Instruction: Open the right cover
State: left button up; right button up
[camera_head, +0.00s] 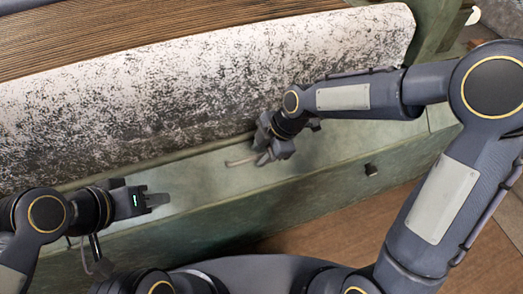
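A long pale panel with black speckles (190,90) runs across the view, and a green ledge (200,180) lies along its near side. I cannot tell which part is the right cover; no seam between a left and a right cover shows. My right gripper (262,158) is over the ledge, close to the panel's lower edge. A thin light bar (241,161) shows at its left side; whether the gripper touches or holds it is unclear. My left gripper (157,200) is over the ledge further left, with nothing visible in it. Its finger gap is too small to read.
Brown wooden slats (130,35) lie behind the speckled panel. A small dark knob (371,170) sits on the green front face at the right. Green framework (440,25) stands at the upper right. Brown floor (330,220) shows below the front face.

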grip_shut()
